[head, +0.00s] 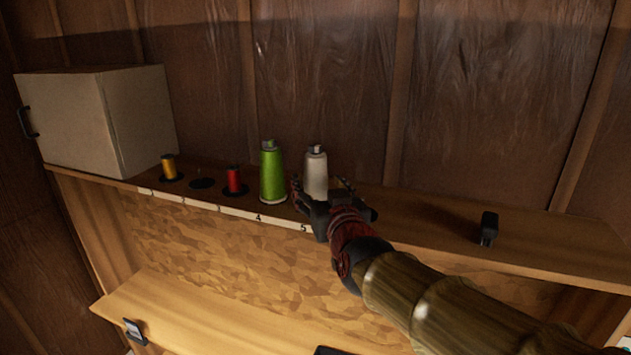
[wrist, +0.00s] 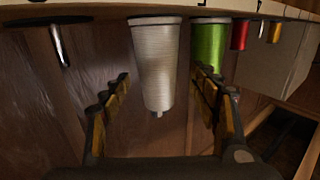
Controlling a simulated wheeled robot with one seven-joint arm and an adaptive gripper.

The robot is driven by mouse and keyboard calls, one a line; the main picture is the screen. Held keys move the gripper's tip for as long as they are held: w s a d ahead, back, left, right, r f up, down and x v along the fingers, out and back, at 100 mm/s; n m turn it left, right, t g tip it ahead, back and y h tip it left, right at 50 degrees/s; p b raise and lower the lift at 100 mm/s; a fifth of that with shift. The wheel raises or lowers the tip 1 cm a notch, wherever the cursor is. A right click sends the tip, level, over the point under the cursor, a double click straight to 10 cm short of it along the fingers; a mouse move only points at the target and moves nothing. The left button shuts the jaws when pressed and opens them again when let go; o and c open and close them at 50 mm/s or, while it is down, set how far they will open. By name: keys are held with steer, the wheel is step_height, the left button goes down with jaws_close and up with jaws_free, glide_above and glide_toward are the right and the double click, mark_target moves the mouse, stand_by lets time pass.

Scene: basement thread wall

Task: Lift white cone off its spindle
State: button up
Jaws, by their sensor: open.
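The white cone (head: 316,170) stands upright on the shelf at the place numbered 5, with a spindle tip at its top. In the wrist view, which is upside down, the white cone (wrist: 156,62) appears between the two fingers. My gripper (head: 322,190) is open at the cone, with one finger on each side of it. The gripper also shows in the wrist view (wrist: 158,88), with gaps between both fingers and the cone. In the head view my gripper hides the cone's base.
A green cone (head: 272,174) stands close to the left of my gripper. Farther left are a red spool (head: 234,180), an empty dark disc (head: 202,183), a yellow spool (head: 169,167) and a white cabinet (head: 140,115). A small black object (head: 488,227) stands on the right.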

mark_target(319, 179)
steer(key=shift+r+p+x, duration=0.15)
steer(key=shift+p+x, duration=0.1)
steer(key=shift+x, duration=0.9)
steer(key=shift+r+p+x, duration=0.2)
steer(key=shift+p+x, duration=0.05)
steer(key=shift+x, duration=0.9)
steer(key=shift+d, duration=0.2)
steer(key=shift+c, duration=0.4)
steer(key=c, duration=1.3)
